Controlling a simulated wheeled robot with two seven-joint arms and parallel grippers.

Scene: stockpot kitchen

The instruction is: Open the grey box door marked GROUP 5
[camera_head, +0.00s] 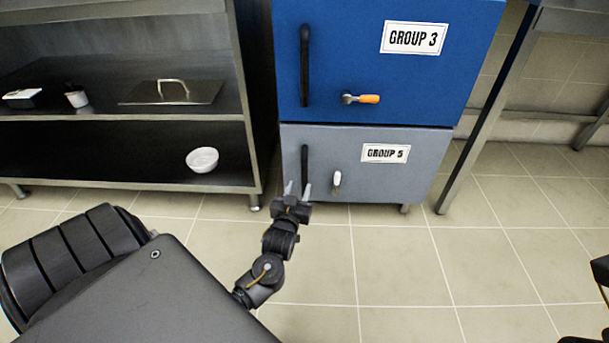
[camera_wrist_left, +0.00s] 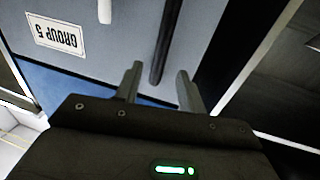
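The grey box door marked GROUP 5 (camera_head: 410,180) is closed, below the blue box. It carries a black vertical bar handle (camera_head: 304,160) at its left side and a small pale lever (camera_head: 337,181) to the right of it. My left gripper (camera_head: 298,188) is open and empty near the handle's lower end. In the left wrist view the two fingers of the gripper (camera_wrist_left: 159,88) stand apart, with the bar handle (camera_wrist_left: 165,40) appearing between them. Whether they touch it cannot be told. The pale lever (camera_wrist_left: 104,11) also shows there, outside the fingers.
The blue box marked GROUP 3 (camera_head: 350,40), with an orange-tipped lever (camera_head: 361,98), sits directly above. A metal shelf (camera_head: 130,188) with a white bowl (camera_head: 202,159) stands to the left. A table leg (camera_head: 485,120) rises at the right. The tiled floor (camera_head: 400,265) in front is clear.

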